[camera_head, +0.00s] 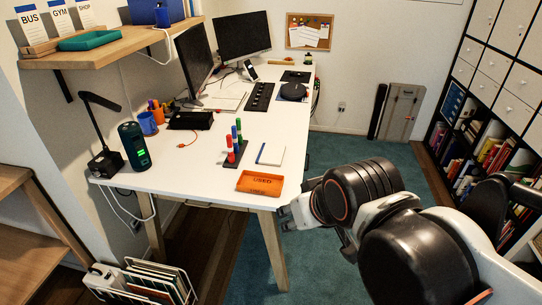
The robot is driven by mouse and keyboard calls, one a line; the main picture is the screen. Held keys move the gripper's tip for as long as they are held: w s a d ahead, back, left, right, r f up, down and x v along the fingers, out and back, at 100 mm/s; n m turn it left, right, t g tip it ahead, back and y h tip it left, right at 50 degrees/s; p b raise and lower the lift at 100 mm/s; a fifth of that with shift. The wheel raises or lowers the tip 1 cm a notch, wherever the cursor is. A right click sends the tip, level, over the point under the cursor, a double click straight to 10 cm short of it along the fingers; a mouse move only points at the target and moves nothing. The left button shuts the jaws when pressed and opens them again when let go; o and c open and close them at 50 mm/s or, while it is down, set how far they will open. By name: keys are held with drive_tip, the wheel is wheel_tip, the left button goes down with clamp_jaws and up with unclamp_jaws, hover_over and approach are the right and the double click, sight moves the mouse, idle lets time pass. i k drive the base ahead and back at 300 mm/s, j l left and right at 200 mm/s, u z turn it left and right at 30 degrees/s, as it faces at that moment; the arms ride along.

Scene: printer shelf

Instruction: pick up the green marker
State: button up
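The markers stand close together and partly overlap in this view. My gripper (285,218) is at the desk's right front edge, to the right of and nearer than the holder, clearly apart from the markers. My own arm hides most of it, and its fingers are too small to judge. No marker is near it.
An orange tray (260,183) lies on the desk between my gripper and the holder. A notepad (270,154) lies right of the markers. A dark green cylinder (134,146) and a desk lamp (105,162) stand at left. Desk surface left of the tray is clear.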

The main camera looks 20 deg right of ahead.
sight(238, 120)
drive_tip(key=i+j+z, duration=0.1)
drive_tip(key=z, duration=0.65)
drive_tip(key=i+j+z, duration=0.35)
drive_tip(key=j, duration=0.25)
drive_tip(key=i+j+z, duration=0.2)
drive_tip(key=j, duration=0.15)
drive_tip(key=i+j+z, duration=0.2)
drive_tip(key=j, duration=0.15)
drive_tip(key=i+j, duration=0.1)
drive_tip(key=j, duration=0.5)
drive_tip(key=i, duration=0.05)
